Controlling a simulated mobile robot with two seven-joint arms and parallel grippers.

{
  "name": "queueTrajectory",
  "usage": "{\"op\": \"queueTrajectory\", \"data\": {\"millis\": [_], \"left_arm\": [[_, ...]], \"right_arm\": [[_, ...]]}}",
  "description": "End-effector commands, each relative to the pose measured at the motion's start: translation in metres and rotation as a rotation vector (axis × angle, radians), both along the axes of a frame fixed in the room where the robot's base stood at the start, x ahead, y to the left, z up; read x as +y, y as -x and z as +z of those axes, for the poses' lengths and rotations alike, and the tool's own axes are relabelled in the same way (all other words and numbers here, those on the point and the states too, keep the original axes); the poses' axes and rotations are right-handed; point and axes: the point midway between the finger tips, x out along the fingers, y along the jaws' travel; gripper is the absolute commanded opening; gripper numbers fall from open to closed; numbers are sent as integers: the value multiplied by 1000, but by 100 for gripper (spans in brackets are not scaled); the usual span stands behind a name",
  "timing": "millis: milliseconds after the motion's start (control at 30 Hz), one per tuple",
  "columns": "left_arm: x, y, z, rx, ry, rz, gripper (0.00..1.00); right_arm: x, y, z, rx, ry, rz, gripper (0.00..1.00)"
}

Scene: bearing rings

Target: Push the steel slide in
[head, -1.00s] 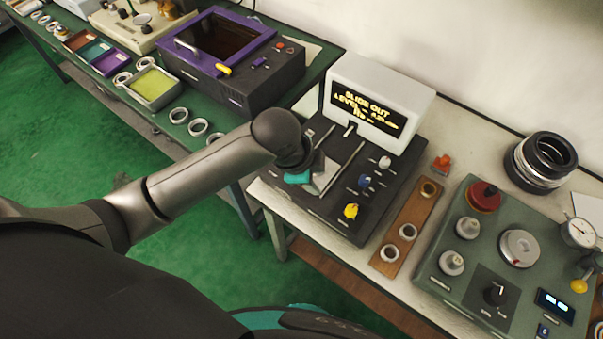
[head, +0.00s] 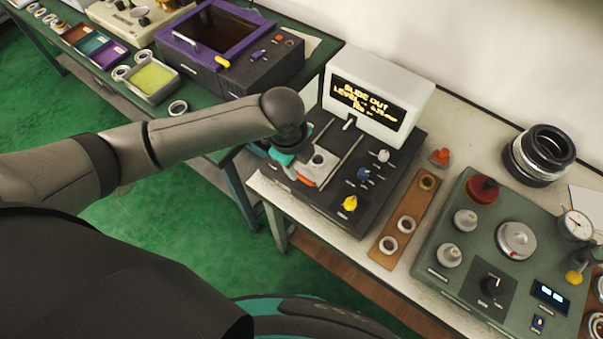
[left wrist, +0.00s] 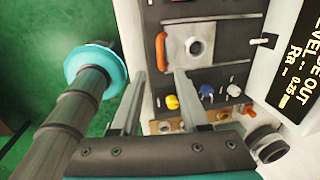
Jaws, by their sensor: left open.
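The steel slide (head: 321,165) is a pale metal plate with a round ring or bore on it, sitting on the dark tester (head: 335,208) between two rails. Its orange handle (head: 305,180) is on the near-left edge. The slide also shows in the left wrist view (left wrist: 205,30), with the orange handle (left wrist: 162,50) on its left side. My left gripper (left wrist: 159,73) is open and empty, its fingertips just below the handle in that view, apart from it as far as I can tell. In the head view the gripper (head: 292,168) partly hides the slide's left side. My right gripper is not in view.
The tester's white display (head: 365,103) reads "SLIDE OUT". Yellow (head: 349,204), blue and white knobs stand right of the slide. A wooden ring strip (head: 405,222) and a green gauge unit (head: 460,248) lie farther right. A purple-framed box (head: 235,50) stands behind my arm.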

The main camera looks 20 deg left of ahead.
Motion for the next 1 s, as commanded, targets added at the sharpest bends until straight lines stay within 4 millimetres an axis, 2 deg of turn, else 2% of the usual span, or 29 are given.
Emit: {"op": "queueTrajectory", "data": {"millis": [33,200,400,833,1000], "left_arm": [[-1,-1,-12,2,1,2,45],[-3,-7,-40,0,1,2,45],[-4,-10,-60,0,1,1,45],[-4,-12,-67,-2,1,1,45],[-4,-12,-67,-2,1,1,26]], "right_arm": [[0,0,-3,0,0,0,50],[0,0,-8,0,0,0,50],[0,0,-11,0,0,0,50],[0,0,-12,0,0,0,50],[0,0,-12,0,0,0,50]]}}
